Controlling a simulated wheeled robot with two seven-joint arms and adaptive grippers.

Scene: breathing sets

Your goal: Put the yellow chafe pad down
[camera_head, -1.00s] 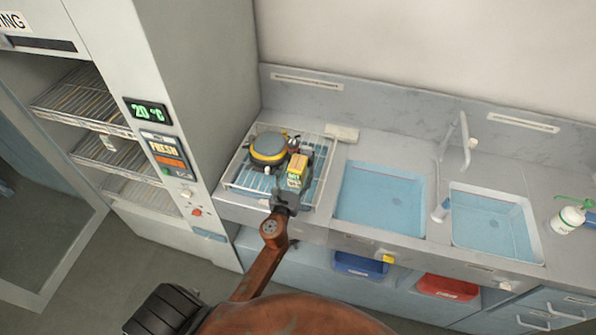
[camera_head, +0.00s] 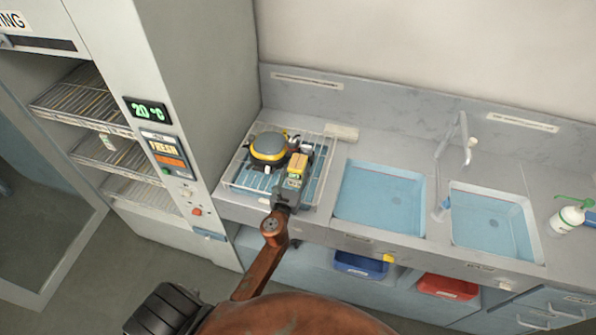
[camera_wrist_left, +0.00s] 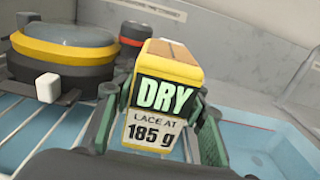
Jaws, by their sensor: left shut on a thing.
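The yellow chafe pad (camera_head: 298,163) is a small block with a yellow-orange top. In the left wrist view the pad (camera_wrist_left: 172,62) carries a label reading "DRY" and "LACE AT 185 g". My left gripper (camera_head: 293,178) reaches over the wire rack from the front. In the wrist view its fingers (camera_wrist_left: 160,118) stand on both sides of the pad and are shut on it. The pad's lower end is hidden by the gripper, so I cannot tell whether it touches the rack. My right gripper is not in view.
A round yellow-and-grey device (camera_head: 268,147) sits on the wire rack (camera_head: 238,178), just left of the pad; it also shows in the wrist view (camera_wrist_left: 65,55). A white block (camera_head: 342,132) lies behind the rack. Two sinks (camera_head: 380,195) lie to the right. A tall cabinet (camera_head: 205,110) stands left.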

